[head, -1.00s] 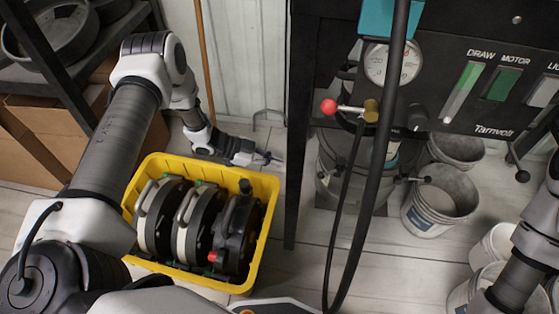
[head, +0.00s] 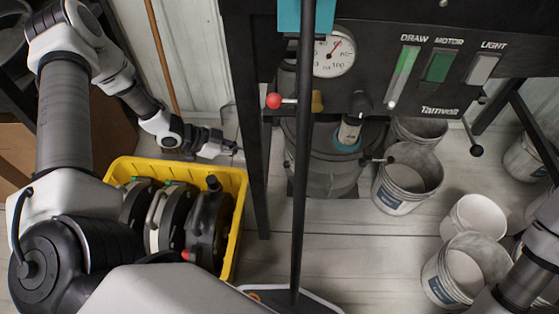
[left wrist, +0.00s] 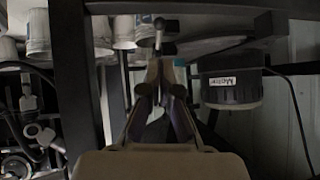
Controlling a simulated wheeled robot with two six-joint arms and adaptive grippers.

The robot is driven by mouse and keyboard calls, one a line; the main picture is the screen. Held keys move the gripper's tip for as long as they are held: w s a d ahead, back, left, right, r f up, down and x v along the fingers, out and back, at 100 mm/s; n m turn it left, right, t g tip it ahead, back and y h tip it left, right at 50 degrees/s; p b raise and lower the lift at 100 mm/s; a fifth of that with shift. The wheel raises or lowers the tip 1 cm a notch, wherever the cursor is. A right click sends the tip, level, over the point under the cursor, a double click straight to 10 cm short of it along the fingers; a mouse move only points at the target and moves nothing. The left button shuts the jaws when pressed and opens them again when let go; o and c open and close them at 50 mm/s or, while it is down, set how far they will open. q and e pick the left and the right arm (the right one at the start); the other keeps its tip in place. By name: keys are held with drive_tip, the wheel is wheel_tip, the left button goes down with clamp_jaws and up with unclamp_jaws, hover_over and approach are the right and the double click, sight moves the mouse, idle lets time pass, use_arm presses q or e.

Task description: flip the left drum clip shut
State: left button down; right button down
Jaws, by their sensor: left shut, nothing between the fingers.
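The grey drum (head: 325,178) stands under the black machine panel, partly hidden by the frame and a dark hose. A clip with a dark knob (head: 390,159) shows on the drum's right side. I cannot make out the left clip in the head view. My left gripper (head: 237,150) is shut and empty, left of the frame's front leg and apart from it. In the left wrist view its fingers (left wrist: 163,64) converge. Just beyond them is a small ball-ended lever (left wrist: 158,27); I cannot tell whether it is the clip. My right gripper is out of view.
The frame's front leg (head: 258,170) stands between my left gripper and the drum. A yellow crate (head: 237,190) with several discs sits below my left arm. A red-knobbed valve (head: 273,101) juts out above. White buckets (head: 408,180) stand right of the drum.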

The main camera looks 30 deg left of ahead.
use_arm(q)
drive_tip(key=b+x, duration=0.8)
drive_tip(key=x, duration=0.6)
drive_tip(key=shift+w+d+f, duration=0.1)
drive_tip(key=shift+d+f, duration=0.05)
drive_tip(key=shift+f, duration=0.4)
drive_tip(key=shift+w+d+f, duration=0.1)
drive_tip(key=shift+d+f, duration=0.05)
drive_tip(key=shift+f, duration=0.4)
drive_tip(key=v, duration=1.2)
